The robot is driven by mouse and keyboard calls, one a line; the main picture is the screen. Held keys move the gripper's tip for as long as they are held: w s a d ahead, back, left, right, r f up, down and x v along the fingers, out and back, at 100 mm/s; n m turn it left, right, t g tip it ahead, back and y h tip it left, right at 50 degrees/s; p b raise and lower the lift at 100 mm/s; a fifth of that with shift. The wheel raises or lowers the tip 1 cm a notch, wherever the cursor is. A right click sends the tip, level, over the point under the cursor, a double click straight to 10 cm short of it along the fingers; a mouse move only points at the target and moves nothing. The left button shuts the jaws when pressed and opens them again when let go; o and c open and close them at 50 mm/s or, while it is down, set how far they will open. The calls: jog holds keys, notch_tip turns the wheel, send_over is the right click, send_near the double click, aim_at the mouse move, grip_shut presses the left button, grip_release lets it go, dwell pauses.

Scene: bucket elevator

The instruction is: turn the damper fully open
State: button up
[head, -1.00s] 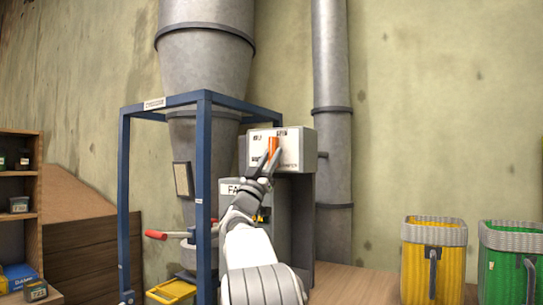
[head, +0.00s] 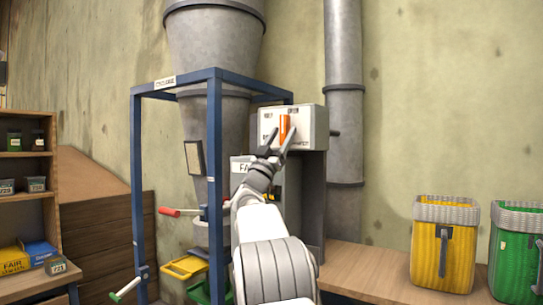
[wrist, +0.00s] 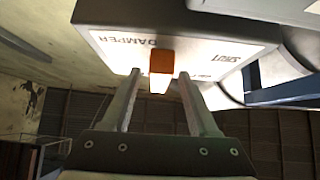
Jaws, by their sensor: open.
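The damper box (head: 308,126) is a light grey housing with a labelled white face, on top of a darker grey cabinet. An orange damper handle (head: 284,128) stands upright on that face. In the wrist view my gripper (wrist: 160,75) has one finger on each side of the handle; contact cannot be told.
A blue frame (head: 214,180) around the grey cyclone (head: 212,50) stands close to the left of my arm. A red-ended lever (head: 170,212) sticks out there. A yellow bin (head: 425,255) and a green bin (head: 515,262) stand at the right.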

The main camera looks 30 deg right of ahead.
jog(key=b+v, duration=0.1)
jog(key=v, duration=1.6)
jog(key=shift+b, duration=0.4)
